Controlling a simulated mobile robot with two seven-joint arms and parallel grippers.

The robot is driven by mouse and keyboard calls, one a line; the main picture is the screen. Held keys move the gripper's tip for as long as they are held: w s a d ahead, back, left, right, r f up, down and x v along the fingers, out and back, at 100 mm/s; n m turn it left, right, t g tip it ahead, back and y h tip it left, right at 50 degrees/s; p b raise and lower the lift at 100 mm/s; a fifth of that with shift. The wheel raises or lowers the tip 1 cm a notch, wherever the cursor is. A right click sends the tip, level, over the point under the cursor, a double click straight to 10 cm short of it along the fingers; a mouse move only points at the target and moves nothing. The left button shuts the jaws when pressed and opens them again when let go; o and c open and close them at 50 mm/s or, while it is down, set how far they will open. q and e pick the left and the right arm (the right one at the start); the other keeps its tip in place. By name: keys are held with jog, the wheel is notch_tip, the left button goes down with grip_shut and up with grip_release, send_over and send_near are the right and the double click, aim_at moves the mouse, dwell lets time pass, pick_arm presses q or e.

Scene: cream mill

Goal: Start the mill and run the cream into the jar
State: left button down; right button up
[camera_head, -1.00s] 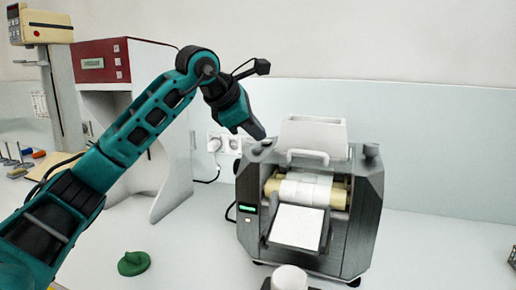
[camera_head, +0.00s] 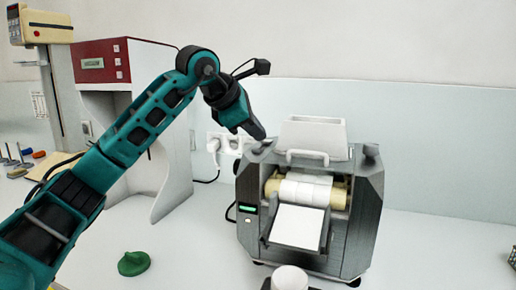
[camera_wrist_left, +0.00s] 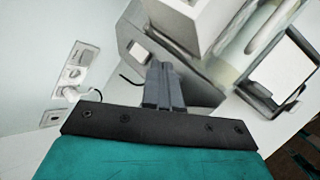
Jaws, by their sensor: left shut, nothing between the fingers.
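The grey mill (camera_head: 358,230) stands on the bench with a white hopper (camera_head: 313,133) on top. White cream (camera_head: 305,188) coats the middle of its pale rollers, and a white-faced apron (camera_head: 297,227) slopes down in front. A lit green display (camera_head: 248,207) is on the left of its front. The white jar (camera_head: 289,279) stands below the apron, cut off by the lower picture edge. My left gripper (camera_head: 260,132) is shut and empty at the mill's top left corner, by the knob there; contact is unclear. Its fingers (camera_wrist_left: 160,85) also show in the left wrist view.
A green lid (camera_head: 134,263) lies on the bench at left. A red and white machine (camera_head: 103,62) stands behind my left arm. Wall sockets (camera_head: 228,143) are behind the mill.

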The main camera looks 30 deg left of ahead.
pick_arm(q)
jog(key=shift+f, duration=0.15)
jog(key=shift+f, duration=0.3)
jog(key=shift+f+b, duration=0.35)
jog(key=shift+f, duration=0.05)
dwell(1.0)
jog(key=shift+r+p, duration=0.8)
jog(key=shift+p, duration=0.05)
jog(key=shift+r, duration=0.1)
